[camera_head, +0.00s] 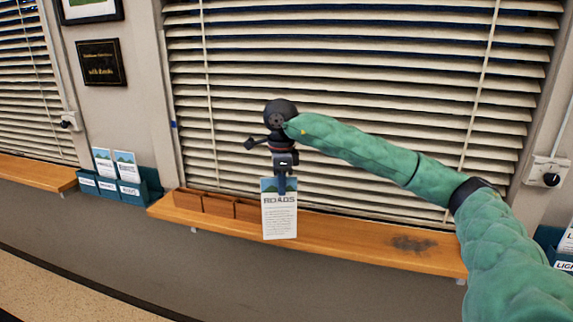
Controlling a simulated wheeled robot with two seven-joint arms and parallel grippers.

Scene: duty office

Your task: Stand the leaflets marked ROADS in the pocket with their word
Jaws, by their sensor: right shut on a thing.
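My right gripper (283,178) is shut on a white leaflet (280,222) and holds it upright by its top edge. The leaflet has a picture strip at the top and the word ROADS below it. It hangs in front of the wooden sill. A teal rack (152,184) at the left has several pockets with small white labels (130,190), too small to read surely. Two leaflets (126,166) stand in it. Another teal rack (553,238) is cut off at the right edge; its label seems to begin LIGH. My left gripper is out of view.
A brown compartmented box (219,206) stands on the wooden sill (350,239), partly behind the leaflet. The sill carries a dark smudge (412,244). Closed blinds (370,70) hang behind my arm. A second sill (38,172) is at the left, with wall between.

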